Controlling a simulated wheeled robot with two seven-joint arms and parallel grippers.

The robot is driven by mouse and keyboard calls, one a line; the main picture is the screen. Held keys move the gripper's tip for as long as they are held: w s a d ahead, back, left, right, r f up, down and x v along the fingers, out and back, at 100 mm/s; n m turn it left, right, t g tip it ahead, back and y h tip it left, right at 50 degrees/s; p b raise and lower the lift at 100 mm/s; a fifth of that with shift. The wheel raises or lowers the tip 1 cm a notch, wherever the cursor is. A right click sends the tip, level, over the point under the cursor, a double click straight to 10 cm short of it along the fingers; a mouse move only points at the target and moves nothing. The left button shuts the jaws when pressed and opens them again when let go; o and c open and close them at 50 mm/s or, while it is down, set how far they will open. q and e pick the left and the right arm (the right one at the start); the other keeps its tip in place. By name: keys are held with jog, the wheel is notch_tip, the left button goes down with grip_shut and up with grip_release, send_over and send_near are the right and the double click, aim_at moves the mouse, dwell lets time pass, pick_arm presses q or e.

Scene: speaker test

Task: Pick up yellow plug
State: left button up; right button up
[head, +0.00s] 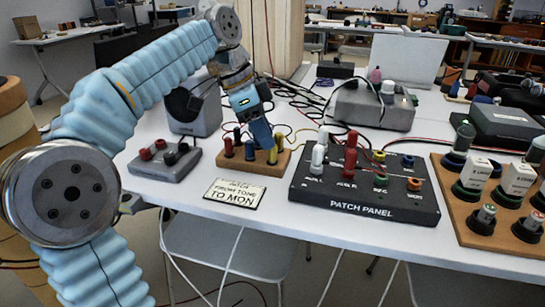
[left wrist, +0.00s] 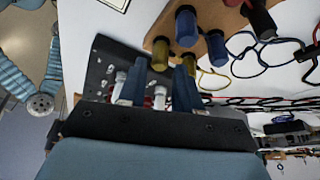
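Two yellow plugs stand in a small wooden holder (head: 284,161). In the left wrist view, one yellow plug (left wrist: 160,53) appears between my fingertips, and the other yellow plug (left wrist: 188,62) is partly behind one finger. In the head view a yellow plug (head: 279,139) shows just right of the fingers. My left gripper (head: 263,140) points down over the holder; in the left wrist view its blue fingers (left wrist: 160,68) are apart with nothing clamped. I cannot tell whether they reach around the plug. My right gripper is not in view.
The black patch panel (head: 364,202) with upright plugs stands to the right. A grey box (head: 165,160) is at left, a label card (head: 235,194) in front. Cables lie behind.

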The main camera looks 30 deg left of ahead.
pick_arm(q)
jog(key=x, duration=0.4)
jog(key=shift+f+b, duration=0.15)
jog(key=shift+b, duration=0.25)
grip_shut()
jog(key=shift+w+r, duration=0.1)
jog(key=shift+r, duration=0.2)
notch_tip(320, 180, up, 2)
jog(key=shift+d+r+p, duration=0.1)
jog(key=shift+r+p, duration=0.15)
jog(key=shift+p, duration=0.3)
jog(key=s+d+r, duration=0.3)
jog(key=s+r, duration=0.7)
jog(key=s, duration=0.3)
jog(key=shift+s+d+p, duration=0.15)
jog(key=shift+s+p, duration=0.2)
jog(key=shift+p, duration=0.05)
